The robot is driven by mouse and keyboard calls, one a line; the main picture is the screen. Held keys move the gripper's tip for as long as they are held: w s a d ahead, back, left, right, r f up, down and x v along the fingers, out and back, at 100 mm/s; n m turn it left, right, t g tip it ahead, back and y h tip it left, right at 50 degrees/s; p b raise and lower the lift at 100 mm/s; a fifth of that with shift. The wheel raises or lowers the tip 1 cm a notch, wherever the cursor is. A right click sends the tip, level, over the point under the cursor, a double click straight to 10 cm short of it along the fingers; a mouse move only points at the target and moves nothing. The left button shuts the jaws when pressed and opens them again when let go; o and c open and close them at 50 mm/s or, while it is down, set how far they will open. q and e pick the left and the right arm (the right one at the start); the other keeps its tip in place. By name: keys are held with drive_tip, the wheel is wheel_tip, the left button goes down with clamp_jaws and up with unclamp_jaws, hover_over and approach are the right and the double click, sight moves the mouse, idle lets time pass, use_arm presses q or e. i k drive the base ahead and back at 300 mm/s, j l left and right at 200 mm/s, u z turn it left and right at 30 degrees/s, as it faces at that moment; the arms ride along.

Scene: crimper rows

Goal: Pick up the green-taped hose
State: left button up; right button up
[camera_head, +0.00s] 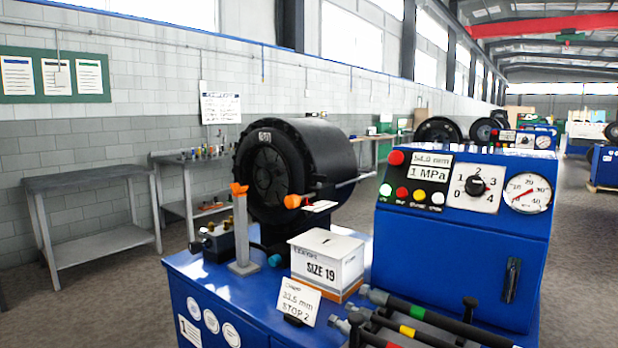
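The green-taped hose (445,322) is a black hose with a metal end fitting at its left and a green band near that end. It lies at the bottom right on the blue crimper bench, in front of the blue control cabinet (455,255). It is the farthest back of the hoses in view. A yellow-taped hose (426,338) lies in front of it, and a red-taped hose (372,338) is in front of that, cut off by the lower edge. The right part of the green-taped hose is near dark upright pegs. Neither of my grippers shows.
A white box marked SIZE 19 (327,262) and a card reading 33.5 mm STOP 2 (297,301) stand left of the hoses. The black crimper head (300,170) and a grey post (241,235) are behind. A grey table (92,183) stands by the wall.

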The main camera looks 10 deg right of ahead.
sight(381, 299)
drive_tip(key=i+j+z, duration=0.35)
drive_tip(key=j, duration=0.25)
drive_tip(key=i+j+z, duration=0.4)
drive_tip(key=j, duration=0.3)
drive_tip(key=k+l, duration=0.05)
drive_tip(key=k, duration=0.05)
